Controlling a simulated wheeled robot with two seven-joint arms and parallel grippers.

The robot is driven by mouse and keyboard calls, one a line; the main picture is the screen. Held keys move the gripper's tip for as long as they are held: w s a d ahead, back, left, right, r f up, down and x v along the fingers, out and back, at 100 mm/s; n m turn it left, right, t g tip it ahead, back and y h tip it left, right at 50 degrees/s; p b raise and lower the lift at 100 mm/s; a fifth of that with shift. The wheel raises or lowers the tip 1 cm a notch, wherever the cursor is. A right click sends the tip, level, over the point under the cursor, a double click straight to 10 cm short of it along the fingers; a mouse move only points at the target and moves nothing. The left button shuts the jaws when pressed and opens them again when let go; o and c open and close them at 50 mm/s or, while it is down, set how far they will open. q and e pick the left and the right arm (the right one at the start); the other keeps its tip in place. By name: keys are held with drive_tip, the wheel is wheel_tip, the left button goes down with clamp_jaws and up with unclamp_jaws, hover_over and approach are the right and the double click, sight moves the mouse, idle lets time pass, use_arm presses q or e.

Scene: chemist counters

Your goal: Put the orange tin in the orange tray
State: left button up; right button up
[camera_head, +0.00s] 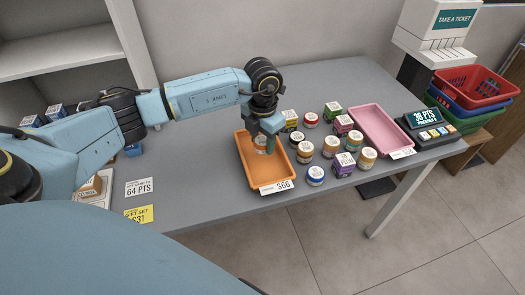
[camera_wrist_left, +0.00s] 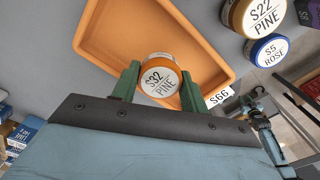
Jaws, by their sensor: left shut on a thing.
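The orange tray (camera_head: 249,173) lies on the grey counter and also fills the upper part of the left wrist view (camera_wrist_left: 97,35). My left gripper (camera_head: 264,138) points down over the tray. It is shut on an orange tin with a white lid reading "S32 PINE" (camera_wrist_left: 160,78), held between the green fingers. In the head view the tin (camera_head: 262,150) shows below the fingers, inside the tray's outline. I cannot tell whether it touches the tray's floor.
Several tins and boxes stand close to the tray's right, including a blue tin (camera_head: 316,175) and a purple box (camera_head: 343,164). A pink tray (camera_head: 380,130) and a points display (camera_head: 424,120) lie further right. A price card (camera_head: 277,187) sits at the orange tray's front edge.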

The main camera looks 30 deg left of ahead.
sight(262, 150)
use_arm(q)
wheel_tip(262, 150, down, 4)
drive_tip(key=shift+f, duration=0.1)
use_arm(e)
drive_tip(key=shift+d+f, duration=0.25)
drive_tip(key=shift+d, duration=0.2)
drive_tip(key=shift+f, duration=0.1)
use_arm(q)
drive_tip(key=o, duration=1)
drive_tip(key=shift+f+b, duration=0.1)
drive_tip(key=shift+b, duration=0.2)
use_arm(e)
drive_tip(key=shift+d, duration=0.15)
use_arm(q)
drive_tip(key=shift+r, duration=0.2)
wheel_tip(262, 150, up, 11)
drive_tip(key=shift+f+p, duration=0.15)
drive_tip(key=shift+p, duration=0.5)
drive_tip(key=shift+r, duration=0.6)
use_arm(e)
drive_tip(key=shift+a+r, duration=0.65)
drive_tip(key=shift+a, duration=0.2)
